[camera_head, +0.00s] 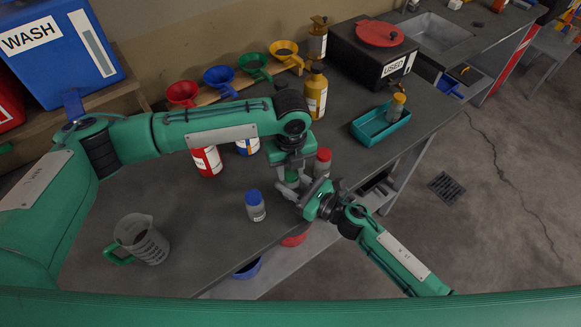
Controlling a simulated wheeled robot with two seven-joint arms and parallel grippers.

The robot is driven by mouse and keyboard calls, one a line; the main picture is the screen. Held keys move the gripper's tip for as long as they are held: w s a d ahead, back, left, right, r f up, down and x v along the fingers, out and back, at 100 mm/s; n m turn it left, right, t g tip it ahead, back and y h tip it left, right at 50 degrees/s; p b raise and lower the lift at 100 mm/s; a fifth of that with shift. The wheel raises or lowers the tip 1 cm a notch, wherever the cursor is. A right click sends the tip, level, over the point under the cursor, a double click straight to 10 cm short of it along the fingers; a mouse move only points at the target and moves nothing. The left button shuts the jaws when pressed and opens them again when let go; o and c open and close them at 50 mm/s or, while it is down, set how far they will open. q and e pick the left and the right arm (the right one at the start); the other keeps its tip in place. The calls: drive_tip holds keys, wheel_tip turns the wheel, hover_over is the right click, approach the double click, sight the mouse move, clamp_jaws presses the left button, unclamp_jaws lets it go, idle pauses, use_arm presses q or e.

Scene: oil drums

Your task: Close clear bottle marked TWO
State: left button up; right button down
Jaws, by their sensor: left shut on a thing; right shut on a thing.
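Small clear bottles with coloured caps stand on the dark bench (190,240); I cannot read any number on them, so I cannot tell which is TWO. My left gripper (291,173) points down and is shut on a green cap (291,176), mostly hidden by the gripper. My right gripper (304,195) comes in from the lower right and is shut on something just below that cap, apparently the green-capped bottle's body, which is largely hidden. A blue-capped bottle (256,206) stands to the left. A red-capped bottle (322,162) stands close behind on the right.
A measuring jug (140,240) stands at front left. Red (207,161) and yellow (315,92) bottles and a row of coloured funnels (220,78) are behind. A teal tray (376,128) with a yellow-capped bottle (397,106) is at the right edge.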

use_arm(q)
drive_tip(key=m, duration=0.7)
drive_tip(key=o, duration=1)
drive_tip(key=shift+r, duration=0.1)
wheel_tip(320, 180, up, 12)
drive_tip(key=shift+f, duration=0.1)
use_arm(e)
drive_tip(key=c, duration=0.7)
unclamp_jaws()
drive_tip(key=shift+c, duration=0.2)
